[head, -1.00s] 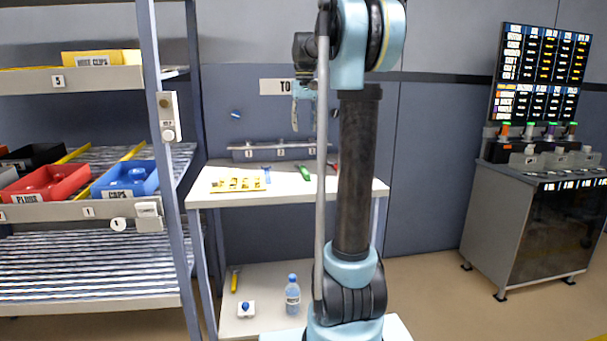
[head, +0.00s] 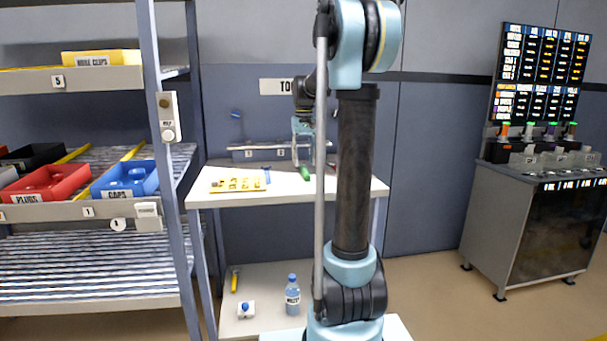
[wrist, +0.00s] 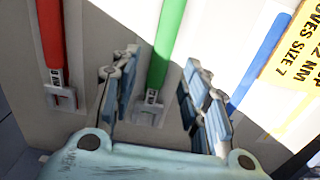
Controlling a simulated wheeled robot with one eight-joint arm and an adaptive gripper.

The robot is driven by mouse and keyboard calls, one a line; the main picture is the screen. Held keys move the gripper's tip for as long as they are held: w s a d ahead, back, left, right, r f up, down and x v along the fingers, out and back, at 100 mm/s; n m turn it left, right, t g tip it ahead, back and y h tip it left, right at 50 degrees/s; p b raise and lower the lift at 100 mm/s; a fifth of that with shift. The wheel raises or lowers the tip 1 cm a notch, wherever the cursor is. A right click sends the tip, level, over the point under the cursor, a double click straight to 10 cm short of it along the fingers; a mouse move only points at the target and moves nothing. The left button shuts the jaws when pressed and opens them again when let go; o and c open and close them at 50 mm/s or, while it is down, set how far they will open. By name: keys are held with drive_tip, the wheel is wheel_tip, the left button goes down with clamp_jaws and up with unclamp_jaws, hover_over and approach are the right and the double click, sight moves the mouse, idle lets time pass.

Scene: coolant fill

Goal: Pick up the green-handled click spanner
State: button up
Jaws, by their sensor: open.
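The green-handled spanner (wrist: 168,45) lies on the tool shelf, its metal head pointing down in the wrist view. In the head view its green handle (head: 304,173) shows on the white shelf top. My gripper (wrist: 163,85) is open, with one finger on each side of the green spanner in the wrist view. The jaws are apart and appear empty; I cannot tell how far above the spanner they are. In the head view my gripper (head: 302,150) is low over the shelf, just above the green handle, partly hidden by my arm.
A red-handled tool (wrist: 51,35) lies left of the green one in the wrist view. A blue strip (wrist: 258,62) and a yellow printed card (wrist: 290,65) lie to the right. A numbered rail (head: 265,154) runs behind the shelf top (head: 225,198).

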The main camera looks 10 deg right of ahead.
sight(304, 168)
drive_tip(key=shift+w+f, duration=0.1)
drive_tip(key=shift+f, duration=1.8)
clamp_jaws()
drive_tip(key=shift+r, duration=0.15)
